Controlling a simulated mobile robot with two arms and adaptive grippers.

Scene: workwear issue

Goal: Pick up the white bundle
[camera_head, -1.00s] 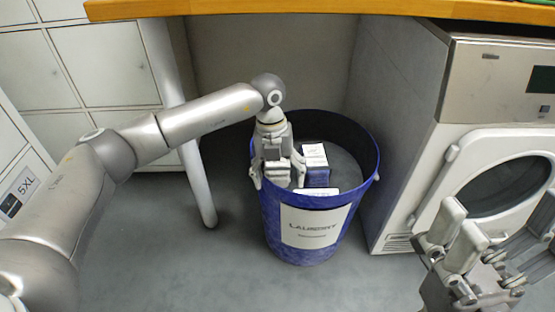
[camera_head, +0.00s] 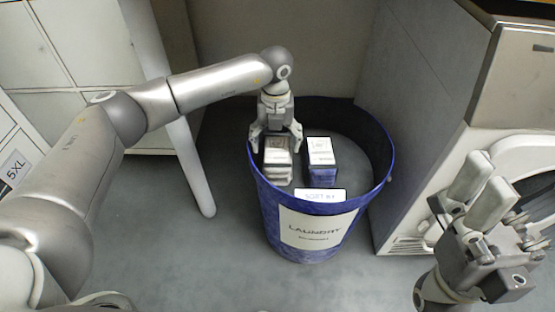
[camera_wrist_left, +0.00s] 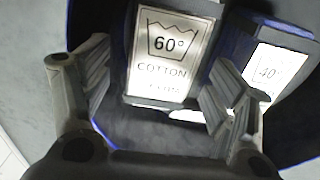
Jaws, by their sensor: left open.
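The white bundle (camera_head: 278,170), a pale stack, lies inside the blue laundry bin (camera_head: 312,245), at its left side. My left gripper (camera_head: 277,138) is open directly above it, with one finger on each side of its top. In the left wrist view a "60° COTTON" label (camera_wrist_left: 165,50) faces up between the open fingers (camera_wrist_left: 160,90). Whether the fingers touch the bundle cannot be seen. My right gripper (camera_head: 478,190) is at the right, away from the bin; its finger gap is unclear.
A blue bundle with a white label (camera_head: 321,152) lies close to the right of the white one; its "40°" label (camera_wrist_left: 266,70) shows in the wrist view. Another labelled item (camera_head: 320,195) lies at the bin's front. A white machine (camera_head: 425,130) stands right of the bin.

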